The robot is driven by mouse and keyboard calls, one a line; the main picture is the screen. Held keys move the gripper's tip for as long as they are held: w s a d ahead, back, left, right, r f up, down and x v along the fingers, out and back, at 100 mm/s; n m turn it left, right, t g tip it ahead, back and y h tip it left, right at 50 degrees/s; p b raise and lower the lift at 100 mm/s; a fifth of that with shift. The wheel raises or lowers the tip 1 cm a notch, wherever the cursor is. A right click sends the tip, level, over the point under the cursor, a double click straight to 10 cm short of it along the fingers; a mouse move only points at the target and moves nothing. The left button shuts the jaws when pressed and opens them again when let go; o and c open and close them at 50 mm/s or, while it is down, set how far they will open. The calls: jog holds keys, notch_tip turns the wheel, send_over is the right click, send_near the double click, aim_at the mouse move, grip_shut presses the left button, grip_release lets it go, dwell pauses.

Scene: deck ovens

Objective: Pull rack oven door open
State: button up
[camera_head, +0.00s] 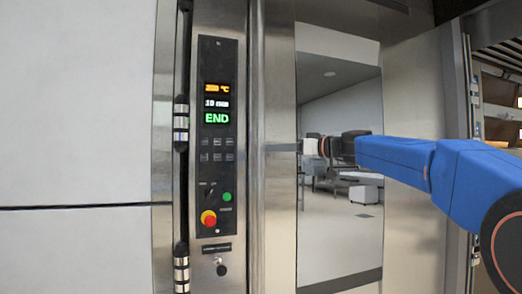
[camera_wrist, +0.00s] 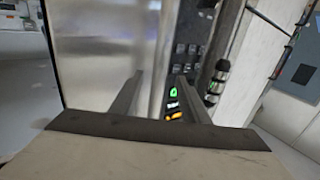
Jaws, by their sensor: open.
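The rack oven's steel front fills the middle of the head view, with a tall glossy window (camera_head: 340,235) that shows a room with chairs. A bare steel panel (camera_head: 412,200) stands right of the window. I cannot tell how far the door is open. My gripper (camera_head: 310,146) reaches in from the right, in front of the window. In the wrist view its two fingers (camera_wrist: 158,90) are apart, with nothing visibly held between them. Brushed steel (camera_wrist: 100,60) lies beyond them. I cannot clearly make out a door handle.
The control panel (camera_head: 217,135), reading END, with a red stop button (camera_head: 208,218), is left of the window. It appears rotated in the wrist view (camera_wrist: 185,70). A white wall (camera_head: 75,120) is at far left. Shelves with brown items (camera_head: 495,95) show at far right.

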aim_at(264, 148)
jog(key=x, duration=0.8)
jog(key=shift+w+a, duration=0.1)
grip_shut()
